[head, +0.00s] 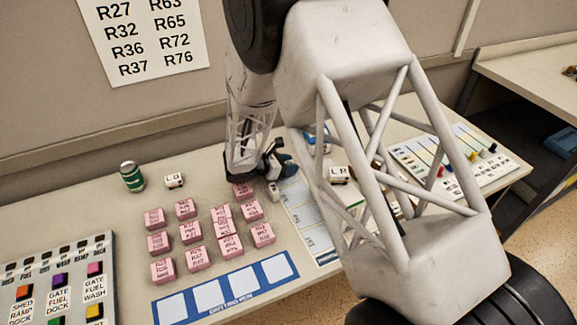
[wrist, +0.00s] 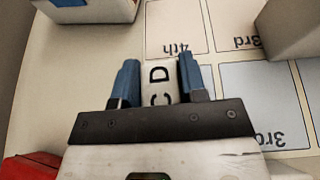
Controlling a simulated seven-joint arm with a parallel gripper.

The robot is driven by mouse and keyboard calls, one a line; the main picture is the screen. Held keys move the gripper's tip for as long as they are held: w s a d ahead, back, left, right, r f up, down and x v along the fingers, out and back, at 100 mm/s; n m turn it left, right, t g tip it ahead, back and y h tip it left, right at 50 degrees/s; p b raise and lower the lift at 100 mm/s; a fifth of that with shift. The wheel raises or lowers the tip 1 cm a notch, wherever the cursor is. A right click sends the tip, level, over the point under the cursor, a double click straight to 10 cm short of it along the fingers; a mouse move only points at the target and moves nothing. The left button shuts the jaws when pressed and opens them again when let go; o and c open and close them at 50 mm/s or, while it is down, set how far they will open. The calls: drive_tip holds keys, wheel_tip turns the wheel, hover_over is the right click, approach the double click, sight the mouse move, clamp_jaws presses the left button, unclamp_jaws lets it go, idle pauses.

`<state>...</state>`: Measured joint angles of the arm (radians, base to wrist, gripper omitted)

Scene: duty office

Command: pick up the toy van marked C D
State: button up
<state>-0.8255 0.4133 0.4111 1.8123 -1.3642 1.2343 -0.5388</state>
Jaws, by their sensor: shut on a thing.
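The white toy van marked C D (wrist: 159,84) sits between the blue fingers of my gripper (wrist: 158,64) in the wrist view, with its letters facing the camera. The fingers are shut on its two sides. In the head view my gripper (head: 277,160) is low over the table, just behind the pink blocks.
Several pink blocks (head: 190,232) stand in front of my gripper. A white van marked L D (head: 174,180) and a green can (head: 132,176) are to the left. Another white van (head: 338,174) is to the right, partly behind my arm. A button panel (head: 60,285) is front left.

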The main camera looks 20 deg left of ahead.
drive_tip(key=shift+r, duration=0.65)
wheel_tip(320, 180, up, 2)
drive_tip(key=shift+r, duration=0.1)
drive_tip(key=s+d, duration=0.3)
drive_tip(key=s, duration=0.1)
drive_tip(key=s+d, duration=0.3)
drive_tip(key=s, duration=0.2)
drive_tip(key=s+d+r, duration=0.1)
drive_tip(key=s+d, duration=0.2)
drive_tip(key=s, duration=0.1)
drive_tip(key=shift+s+r, duration=0.1)
drive_tip(key=shift+s, duration=0.05)
drive_tip(key=shift+a, duration=0.1)
